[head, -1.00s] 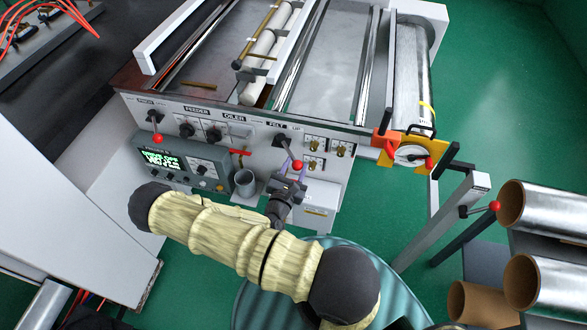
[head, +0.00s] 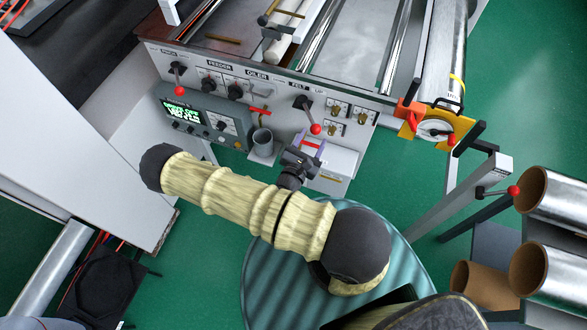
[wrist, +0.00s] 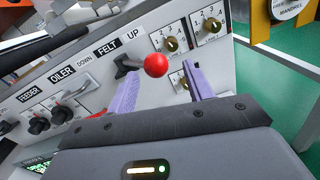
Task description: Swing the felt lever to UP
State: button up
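The felt lever (head: 308,112) sticks out of the white machine panel and ends in a red ball knob (head: 315,129). In the wrist view the red knob (wrist: 155,64) appears between and beyond the two purple fingertips. The lever's dark shaft lies left of it, below the FELT label (wrist: 107,47), with DOWN (wrist: 84,58) and UP (wrist: 133,27) on either side. My gripper (head: 311,144) is open and empty, just below the knob in the head view. The wrist view shows the open gripper (wrist: 160,76) with fingers spread; I cannot tell whether either touches the lever.
Brass-coloured key switches (wrist: 170,44) sit right of the lever. A grey cup (head: 262,141) hangs left of my gripper and a white box (head: 338,165) lies below right. Another red-knobbed lever (head: 179,80) is at the panel's left.

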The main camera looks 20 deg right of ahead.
jog(key=v, duration=1.3)
jog(key=shift+w, duration=0.2)
jog(key=s+r+m+g+y+b, duration=0.2)
jog(key=s+r+m+g+y, duration=0.4)
jog(key=m+g, duration=1.05)
jog(key=w+r+m+t+y+b, duration=0.2)
jog(key=w+r+m+t+y, duration=0.5)
jog(key=r, duration=0.5)
jog(key=shift+w+a+m, duration=0.35)
jog(key=shift+a, duration=0.05)
